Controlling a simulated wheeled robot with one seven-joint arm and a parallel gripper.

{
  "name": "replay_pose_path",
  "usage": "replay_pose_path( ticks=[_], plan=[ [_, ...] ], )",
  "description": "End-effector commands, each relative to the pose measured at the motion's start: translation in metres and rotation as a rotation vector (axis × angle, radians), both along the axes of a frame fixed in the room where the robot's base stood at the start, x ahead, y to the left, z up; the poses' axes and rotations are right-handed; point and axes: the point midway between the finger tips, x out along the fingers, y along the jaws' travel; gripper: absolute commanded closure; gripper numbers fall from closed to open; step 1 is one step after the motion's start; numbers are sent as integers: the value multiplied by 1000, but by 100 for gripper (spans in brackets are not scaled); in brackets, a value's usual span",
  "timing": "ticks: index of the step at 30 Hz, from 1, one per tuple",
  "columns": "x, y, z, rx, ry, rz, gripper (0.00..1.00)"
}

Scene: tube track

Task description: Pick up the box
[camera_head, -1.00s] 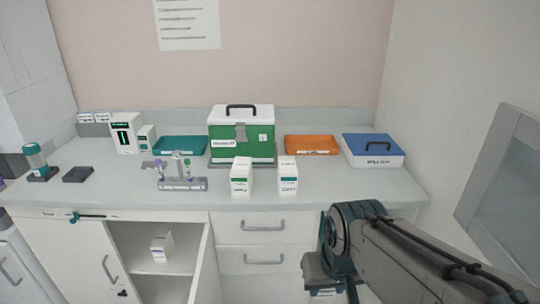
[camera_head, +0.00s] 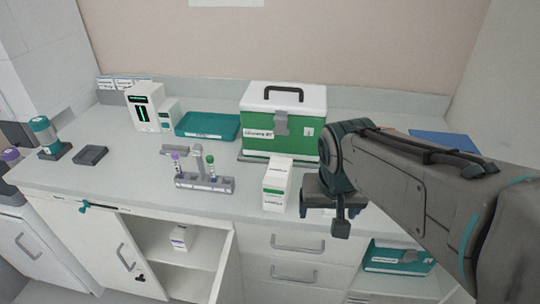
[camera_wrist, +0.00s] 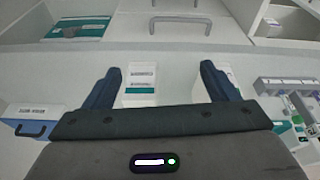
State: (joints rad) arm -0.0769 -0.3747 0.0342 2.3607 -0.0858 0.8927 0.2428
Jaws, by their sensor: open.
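A white box with a green band (camera_head: 277,184) stands upright on the counter in front of the green case. My gripper (camera_head: 331,208) is open just to its right, over the counter's front edge, and my arm hides the second white box in the head view. In the wrist view, that second box (camera_wrist: 142,86) shows between the open fingers of my gripper (camera_wrist: 160,68), closer to the left finger. The first box (camera_wrist: 230,75) is partly behind the right finger. No box is held. Another small white box (camera_head: 181,238) is in the open cupboard below.
A tube rack (camera_head: 205,184) stands left of the first box. The green case (camera_head: 284,128) and a teal tray (camera_head: 207,126) are behind. A blue-lidded case (camera_head: 446,142) is partly hidden by my arm. The cupboard door (camera_head: 222,270) stands open.

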Motion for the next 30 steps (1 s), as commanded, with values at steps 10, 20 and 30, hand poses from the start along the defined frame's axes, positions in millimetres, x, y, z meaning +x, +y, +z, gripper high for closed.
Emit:
replay_pose_path(
  ticks=[10, 20, 30],
  plan=[
    [105, 88, 38, -6, -98, -120, 20],
    [132, 102, 13, 4, -117, -157, 20],
    [152, 96, -35, 6, -119, -159, 20]
  ],
)
